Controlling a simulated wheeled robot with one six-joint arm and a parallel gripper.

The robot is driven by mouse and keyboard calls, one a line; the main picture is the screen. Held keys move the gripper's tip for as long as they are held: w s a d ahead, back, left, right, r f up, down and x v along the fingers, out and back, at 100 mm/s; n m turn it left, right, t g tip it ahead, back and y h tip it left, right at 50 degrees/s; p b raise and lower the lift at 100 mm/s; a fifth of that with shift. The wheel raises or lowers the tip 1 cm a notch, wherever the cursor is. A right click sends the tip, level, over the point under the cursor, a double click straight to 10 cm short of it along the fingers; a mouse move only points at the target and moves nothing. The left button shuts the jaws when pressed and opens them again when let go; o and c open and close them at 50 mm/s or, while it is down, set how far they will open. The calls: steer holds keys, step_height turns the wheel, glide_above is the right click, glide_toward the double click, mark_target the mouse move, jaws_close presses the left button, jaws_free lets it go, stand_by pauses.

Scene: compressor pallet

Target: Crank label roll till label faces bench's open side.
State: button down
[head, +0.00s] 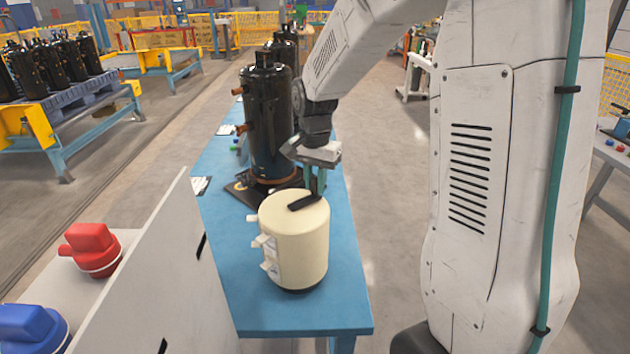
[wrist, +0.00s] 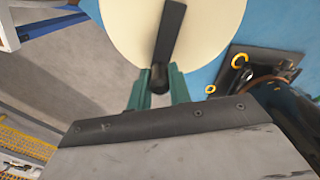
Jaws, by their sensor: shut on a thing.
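The label roll (head: 300,248) is a cream drum standing upright on the blue bench (head: 270,318). Whitish label tabs (head: 266,255) stick out from its left side in the head view. A flat black crank (head: 304,202) lies across its top, its outer end toward the right. My gripper (head: 316,188) comes down from above at that end, its green fingers shut around the crank's knob. In the wrist view the dark knob (wrist: 160,78) sits between the fingers, and the crank bar runs away across the roll's cream top (wrist: 128,22).
A tall black compressor (head: 268,120) on a dark base stands on the bench just behind the roll, close to my gripper. A white panel (head: 165,285) stands to the left, with red (head: 90,248) and blue (head: 32,328) caps beyond it. The bench's near end is clear.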

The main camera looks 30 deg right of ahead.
steer(key=c, duration=1.3)
jaws_free()
steer(key=shift+r, duration=0.1)
step_height(320, 180, up, 8)
steer(key=shift+f, duration=0.15)
steer(key=s+a+r+n, duration=0.1)
steer(key=s+a+n, duration=0.1)
steer(key=s, duration=0.7)
steer(key=s+a+r+n+t, duration=0.1)
steer(key=s+a+n, duration=0.2)
steer(key=s, duration=0.6)
steer(key=s+a+n, duration=0.3)
steer(key=s+n, duration=0.3)
steer(key=s, duration=0.3)
steer(key=shift+s+a+r, duration=0.1)
steer(key=shift+s+r, duration=0.15)
steer(key=shift+r, duration=0.15)
